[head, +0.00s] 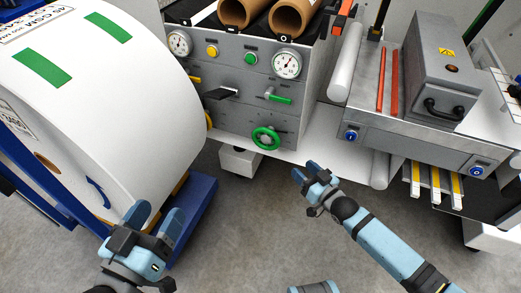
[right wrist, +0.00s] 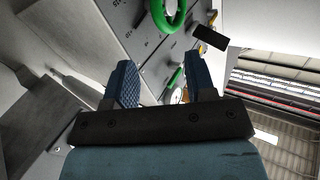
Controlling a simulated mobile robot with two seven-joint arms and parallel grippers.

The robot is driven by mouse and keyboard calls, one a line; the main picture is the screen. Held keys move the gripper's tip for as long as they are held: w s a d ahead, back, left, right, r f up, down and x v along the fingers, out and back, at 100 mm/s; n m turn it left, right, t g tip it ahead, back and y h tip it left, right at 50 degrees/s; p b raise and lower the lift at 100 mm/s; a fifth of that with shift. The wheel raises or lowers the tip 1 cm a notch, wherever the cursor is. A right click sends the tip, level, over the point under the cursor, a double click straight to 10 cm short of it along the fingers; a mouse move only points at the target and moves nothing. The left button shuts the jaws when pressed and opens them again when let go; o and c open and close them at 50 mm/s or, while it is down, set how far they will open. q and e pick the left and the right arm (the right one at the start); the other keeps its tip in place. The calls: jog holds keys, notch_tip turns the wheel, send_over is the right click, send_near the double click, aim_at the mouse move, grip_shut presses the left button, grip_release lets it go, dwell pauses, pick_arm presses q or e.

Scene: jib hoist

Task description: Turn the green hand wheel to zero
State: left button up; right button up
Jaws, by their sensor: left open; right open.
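The green hand wheel (head: 266,138) sits low on the front of the grey control panel (head: 232,110). It also shows in the right wrist view (right wrist: 168,16), cut by the top edge, beyond the fingertips. My right gripper (head: 308,170) is open and empty, below and right of the wheel and apart from it. In the right wrist view its two blue fingers (right wrist: 163,85) stand apart with nothing between them. My left gripper (head: 153,215) is open and empty beside the large white roll. The wheel's scale marks are too small to read.
The panel also carries gauges (head: 286,65), a green lever (head: 280,98), a black handle (head: 222,93) and buttons. The white roll (head: 120,120) on a blue stand (head: 190,210) fills the left. A grey bench unit (head: 430,130) stands right. The floor between is clear.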

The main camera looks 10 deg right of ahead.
aim_at(278, 144)
jog(key=b+x, duration=0.4)
jog(key=x, duration=0.8)
jog(key=shift+w+f+b, duration=0.1)
jog(key=shift+w+b, duration=0.1)
jog(key=shift+b, duration=0.15)
pick_arm(q)
jog(key=shift+w+a+f+m+g, duration=0.1)
jog(key=shift+w+f+m, duration=0.1)
jog(key=shift+f+m, duration=0.25)
jog(key=shift+w+a+f+m+g, duration=0.1)
jog(key=shift+w+f+m, duration=0.15)
jog(key=shift+f, duration=0.4)
jog(key=shift+w+a+f+m+g, duration=0.1)
jog(key=shift+w+f+m, duration=0.15)
jog(key=shift+f, duration=0.3)
pick_arm(e)
jog(key=shift+w+a, duration=0.3)
jog(key=shift+w, duration=0.35)
jog(key=shift+c, duration=0.5)
pick_arm(q)
jog(key=shift+s, duration=0.1)
pick_arm(e)
jog(key=c, duration=0.7)
